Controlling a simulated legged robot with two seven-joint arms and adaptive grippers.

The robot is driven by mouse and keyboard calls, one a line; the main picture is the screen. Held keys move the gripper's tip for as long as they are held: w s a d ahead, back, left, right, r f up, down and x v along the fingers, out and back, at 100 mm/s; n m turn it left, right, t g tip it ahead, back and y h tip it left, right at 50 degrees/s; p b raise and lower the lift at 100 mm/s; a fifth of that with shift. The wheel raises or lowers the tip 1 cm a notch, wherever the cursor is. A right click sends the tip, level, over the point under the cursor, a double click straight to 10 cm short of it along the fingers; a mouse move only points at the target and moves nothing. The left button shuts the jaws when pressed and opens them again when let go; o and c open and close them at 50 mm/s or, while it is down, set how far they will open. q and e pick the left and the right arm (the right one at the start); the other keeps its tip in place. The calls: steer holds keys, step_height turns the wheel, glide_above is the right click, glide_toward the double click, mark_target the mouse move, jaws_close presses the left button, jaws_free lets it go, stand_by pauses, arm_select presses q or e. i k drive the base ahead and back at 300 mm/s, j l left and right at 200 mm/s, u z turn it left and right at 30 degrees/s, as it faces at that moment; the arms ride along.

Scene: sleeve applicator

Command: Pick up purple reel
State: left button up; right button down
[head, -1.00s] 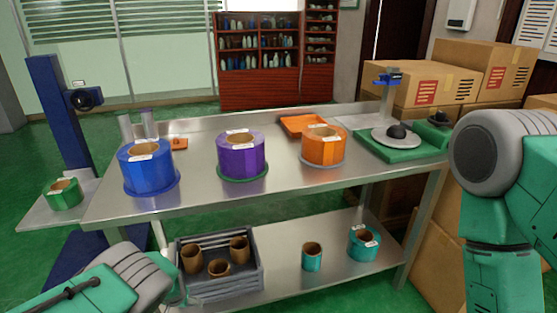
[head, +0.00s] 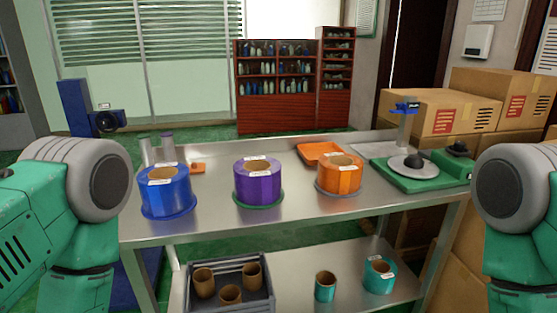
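The purple reel (head: 257,184) stands upright on the steel table, on a green round base (head: 258,204). It is between the blue reel (head: 164,191) on the left and the orange reel (head: 339,176) on the right. White labels sit on its top and upper front. Parts of my two arms show at the left and right edges of the head view, both apart from the reel. Neither gripper is in the frame.
The steel table (head: 225,223) carries an orange tray (head: 318,152) and a green device (head: 425,182). The lower shelf holds a grey crate (head: 215,268) with brown cores and two teal reels (head: 379,275). Cardboard boxes (head: 440,118) stand at the right.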

mark_target(258, 179)
steer(key=k+j+z, duration=0.1)
steer(key=z, duration=5.35)
steer(key=k, duration=0.35)
steer(key=k+u, duration=0.1)
steer(key=u, duration=0.3)
steer(key=k+u, duration=0.1)
steer(key=u, duration=0.7)
steer(key=j+u, duration=0.1)
steer(key=u, duration=2.6)
steer(key=k+u, duration=0.1)
steer(key=u, duration=0.9)
steer(key=k+j+u, duration=0.1)
steer(key=u, duration=0.4)
